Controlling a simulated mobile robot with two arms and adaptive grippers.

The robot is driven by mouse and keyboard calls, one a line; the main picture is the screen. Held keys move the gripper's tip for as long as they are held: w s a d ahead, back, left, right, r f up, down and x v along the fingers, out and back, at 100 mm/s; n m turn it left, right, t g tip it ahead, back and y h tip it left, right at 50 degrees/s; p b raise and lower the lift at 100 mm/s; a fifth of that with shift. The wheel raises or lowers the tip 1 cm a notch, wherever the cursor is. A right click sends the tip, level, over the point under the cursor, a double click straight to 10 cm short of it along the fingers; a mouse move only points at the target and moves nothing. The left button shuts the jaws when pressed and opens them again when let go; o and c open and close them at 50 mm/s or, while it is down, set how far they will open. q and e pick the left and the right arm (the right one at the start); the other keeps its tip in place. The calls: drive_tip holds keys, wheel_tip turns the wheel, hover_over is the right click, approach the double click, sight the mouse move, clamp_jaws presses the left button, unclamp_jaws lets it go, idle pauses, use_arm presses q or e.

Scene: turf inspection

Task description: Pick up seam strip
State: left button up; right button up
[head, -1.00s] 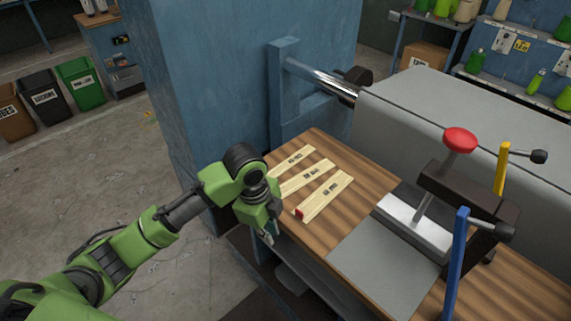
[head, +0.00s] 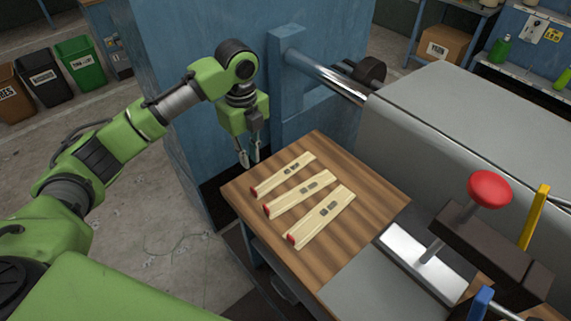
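Three pale cream strips with red near ends and small dark labels lie side by side on a wooden bench top (head: 372,199): a far strip (head: 275,179), a middle strip (head: 290,203) and a near strip (head: 333,210). The labels are too small to read, so I cannot tell which is the seam strip. My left gripper (head: 249,161) points down above the bench's left corner, just left of the far strip. Its two fingers are apart with nothing between them. My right gripper is not in view.
A press with a red knob (head: 490,189) and a grey plate stands at the bench's right. A blue pillar (head: 190,90) rises behind my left gripper. A metal roller (head: 325,78) and a large grey roll or cover (head: 480,125) lie behind the bench.

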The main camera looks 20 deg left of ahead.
use_arm(q)
drive_tip(key=p, duration=0.1)
hover_over(253, 189)
drive_tip(key=f, duration=0.6)
drive_tip(key=shift+s+a+f, duration=0.1)
drive_tip(key=shift+s+f, duration=0.1)
drive_tip(key=shift+f, duration=0.2)
wheel_tip(253, 189, down, 2)
drive_tip(key=shift+w+p, duration=0.15)
drive_tip(key=shift+p, duration=0.45)
wheel_tip(253, 189, down, 4)
drive_tip(key=shift+r+p, duration=0.25)
drive_tip(key=shift+p, duration=0.35)
drive_tip(key=shift+f, duration=0.3)
clamp_jaws()
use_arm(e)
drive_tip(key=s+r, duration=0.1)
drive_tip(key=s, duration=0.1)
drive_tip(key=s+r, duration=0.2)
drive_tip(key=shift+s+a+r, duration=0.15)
